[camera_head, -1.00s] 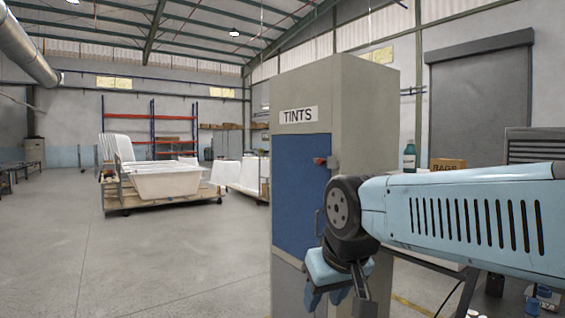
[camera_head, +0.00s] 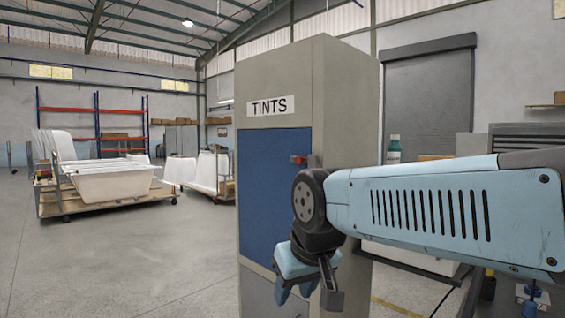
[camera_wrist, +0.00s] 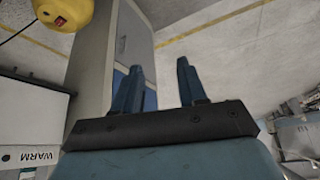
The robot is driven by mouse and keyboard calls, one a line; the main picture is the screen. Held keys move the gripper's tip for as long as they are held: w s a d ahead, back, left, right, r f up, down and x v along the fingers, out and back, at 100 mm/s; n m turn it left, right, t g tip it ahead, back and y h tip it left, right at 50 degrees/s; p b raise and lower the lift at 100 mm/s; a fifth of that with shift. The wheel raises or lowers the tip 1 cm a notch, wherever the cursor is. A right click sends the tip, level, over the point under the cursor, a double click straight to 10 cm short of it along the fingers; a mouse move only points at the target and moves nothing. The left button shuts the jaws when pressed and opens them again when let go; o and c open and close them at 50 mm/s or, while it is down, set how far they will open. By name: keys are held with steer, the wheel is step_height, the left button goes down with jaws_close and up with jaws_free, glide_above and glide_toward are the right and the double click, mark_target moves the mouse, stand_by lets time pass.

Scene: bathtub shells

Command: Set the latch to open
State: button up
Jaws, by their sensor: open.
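The tall grey cabinet (camera_head: 345,100) labelled TINTS stands in front of me, with a blue door (camera_head: 262,190). A small red latch (camera_head: 298,159) sits at the door's right edge, at upper mid-height. My gripper (camera_head: 305,297) hangs below and near the latch, pointing down, in front of the cabinet's lower part. In the wrist view the two blue fingers of my gripper (camera_wrist: 158,85) are apart with nothing between them. The cabinet (camera_wrist: 92,75) and a bit of its blue door show behind the left finger there. The latch is not visible in the wrist view.
A cart of white tub shells (camera_head: 115,180) stands at the left. A bench with a bottle (camera_head: 394,150) is behind my arm at the right. A yellow object (camera_wrist: 62,12) and a box marked WARM (camera_wrist: 30,125) show in the wrist view.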

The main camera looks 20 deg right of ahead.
steer(key=n+h, duration=1.3)
steer(key=h, duration=0.4)
glide_toward(298, 161)
steer(key=shift+t, duration=0.3)
steer(key=x, duration=0.9)
steer(key=shift+d, duration=0.25)
jaws_close()
